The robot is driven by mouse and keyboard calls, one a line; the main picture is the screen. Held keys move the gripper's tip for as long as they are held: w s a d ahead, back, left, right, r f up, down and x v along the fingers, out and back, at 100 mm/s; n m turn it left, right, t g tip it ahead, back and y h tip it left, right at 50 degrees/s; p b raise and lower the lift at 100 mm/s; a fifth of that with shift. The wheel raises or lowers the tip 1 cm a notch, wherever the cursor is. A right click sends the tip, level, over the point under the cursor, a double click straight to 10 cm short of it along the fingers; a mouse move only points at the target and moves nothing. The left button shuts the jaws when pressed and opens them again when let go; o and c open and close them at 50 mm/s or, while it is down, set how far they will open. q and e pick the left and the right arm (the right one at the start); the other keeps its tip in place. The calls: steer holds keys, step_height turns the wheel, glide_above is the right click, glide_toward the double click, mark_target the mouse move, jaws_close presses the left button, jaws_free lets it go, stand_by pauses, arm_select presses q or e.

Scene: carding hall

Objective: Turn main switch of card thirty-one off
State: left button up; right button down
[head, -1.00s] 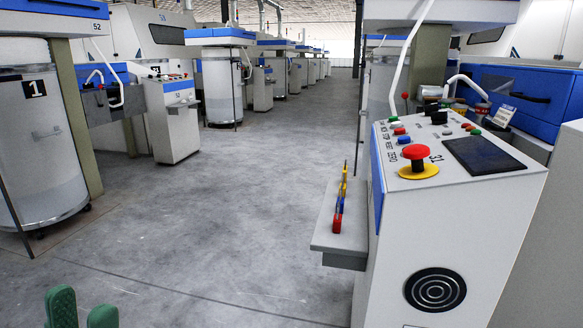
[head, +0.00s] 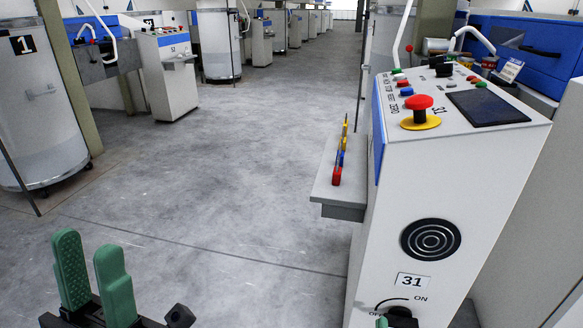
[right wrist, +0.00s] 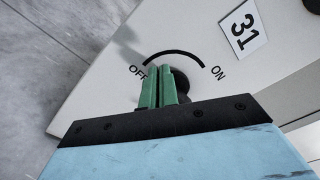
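The main switch is a black knob (head: 401,313) low on the front of the white card console (head: 440,190), under the plate numbered 31 (head: 411,281). A curved mark runs from OFF at left to ON at right. In the right wrist view the knob (right wrist: 181,83) is partly hidden behind my right gripper (right wrist: 159,80). Its green fingers are together, with only a thin gap, at the knob's OFF side. Contact and the knob's pointing direction cannot be told. In the head view a green fingertip shows left of the knob. My left gripper (head: 90,252) is open and empty, over the floor.
A red emergency button (head: 418,104) on a yellow base and a dark screen (head: 486,107) are on the console top. A grey side shelf (head: 340,199) juts left from the console. The aisle floor (head: 210,160) is clear.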

steer(key=shift+d, duration=0.1)
steer(key=a+p+v, duration=0.1)
steer(key=v, duration=0.5)
steer(key=shift+r, duration=0.15)
stand_by(0.4)
